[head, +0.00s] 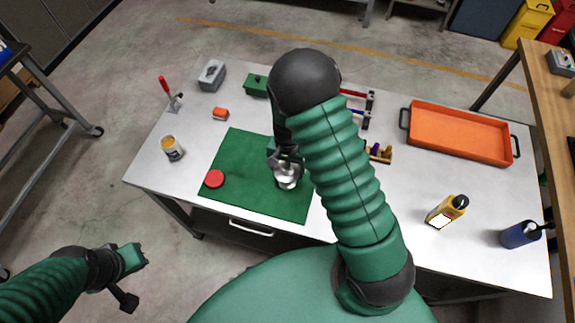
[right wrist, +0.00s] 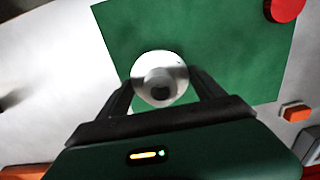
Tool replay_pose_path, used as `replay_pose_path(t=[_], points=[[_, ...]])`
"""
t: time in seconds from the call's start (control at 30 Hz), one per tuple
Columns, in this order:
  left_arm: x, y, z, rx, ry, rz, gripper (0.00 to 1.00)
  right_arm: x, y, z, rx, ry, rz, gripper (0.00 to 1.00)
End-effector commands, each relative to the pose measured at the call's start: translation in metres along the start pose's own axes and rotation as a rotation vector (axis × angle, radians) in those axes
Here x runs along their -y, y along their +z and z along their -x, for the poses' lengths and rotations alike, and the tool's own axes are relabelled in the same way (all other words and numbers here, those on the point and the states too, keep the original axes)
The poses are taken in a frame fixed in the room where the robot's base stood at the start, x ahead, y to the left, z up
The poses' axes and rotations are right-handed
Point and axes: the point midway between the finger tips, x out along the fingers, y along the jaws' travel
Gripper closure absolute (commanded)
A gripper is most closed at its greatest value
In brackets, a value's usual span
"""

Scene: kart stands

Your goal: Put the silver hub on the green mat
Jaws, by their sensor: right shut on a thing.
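The silver hub (head: 288,174) is a shiny round piece over the right part of the green mat (head: 240,193) in the head view. My right gripper (head: 284,163) is shut on it. In the right wrist view the hub (right wrist: 160,78) sits between the two fingers (right wrist: 163,98), with the green mat (right wrist: 225,50) behind it. I cannot tell whether the hub touches the mat. A red disc (head: 214,179) lies on the mat's left part. My left gripper (head: 128,279) is off the table at the lower left; its jaws are not clear.
The mat's middle is clear.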

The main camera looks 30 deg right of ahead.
Motion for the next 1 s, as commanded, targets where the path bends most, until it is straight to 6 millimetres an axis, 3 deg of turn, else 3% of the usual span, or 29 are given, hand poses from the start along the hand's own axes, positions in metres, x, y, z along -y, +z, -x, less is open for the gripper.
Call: replay_pose_path(t=[0.07,0.1,0.23,0.63,1.0], points=[[0.000,0.000,-0.001,0.000,0.000,0.000,1.00,0.000,-0.002,-0.001,-0.005,0.000,-0.001,0.83],[0.000,0.000,-0.001,0.000,0.000,0.000,1.00,0.000,-0.001,-0.001,-0.005,0.001,-0.001,0.20],[0.000,0.000,-0.001,0.000,0.000,0.001,1.00,0.000,-0.001,-0.001,-0.005,0.001,0.000,0.03],[0.000,0.000,-0.002,0.000,0.000,0.001,1.00,0.000,-0.002,0.008,-0.006,-0.002,0.001,0.01],[0.000,0.002,-0.008,0.000,0.000,0.000,1.00,0.001,-0.001,0.095,-0.008,-0.004,0.002,0.01]])
